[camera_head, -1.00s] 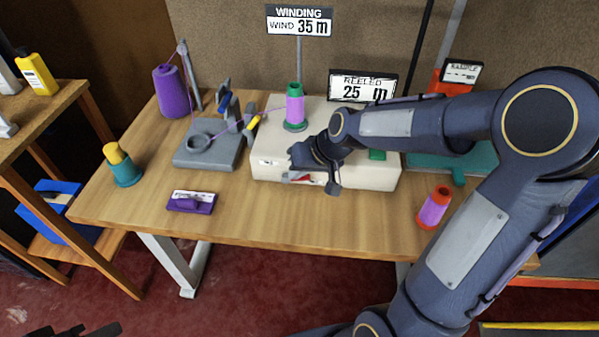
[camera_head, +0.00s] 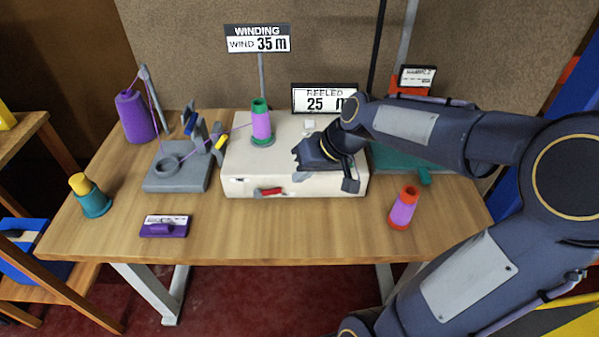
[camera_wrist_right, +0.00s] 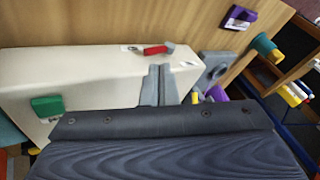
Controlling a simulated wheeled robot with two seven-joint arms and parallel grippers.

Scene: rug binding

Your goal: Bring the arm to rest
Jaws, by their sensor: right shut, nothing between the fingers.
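My right gripper (camera_head: 303,176) is over the right part of the cream winding machine (camera_head: 235,160), clear of its red lever (camera_head: 268,192). In the right wrist view its two grey fingers (camera_wrist_right: 158,86) are together, with nothing between them, in front of the machine's pale casing (camera_wrist_right: 90,80). The red lever (camera_wrist_right: 157,49) lies beyond the fingertips there. The arm reaches in from the right, bent at the elbow. A purple-wound green spool (camera_head: 261,122) stands on the machine. My left gripper is out of view.
A sign reading "WIND 35 m" (camera_head: 257,38) and a display reading "25 m" (camera_head: 324,99) stand behind. A thread guide (camera_head: 175,180), purple cone (camera_head: 135,117), teal pot (camera_head: 95,203), purple tool (camera_head: 164,227) and orange-purple spool (camera_head: 403,208) are on the table. The front middle is bare.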

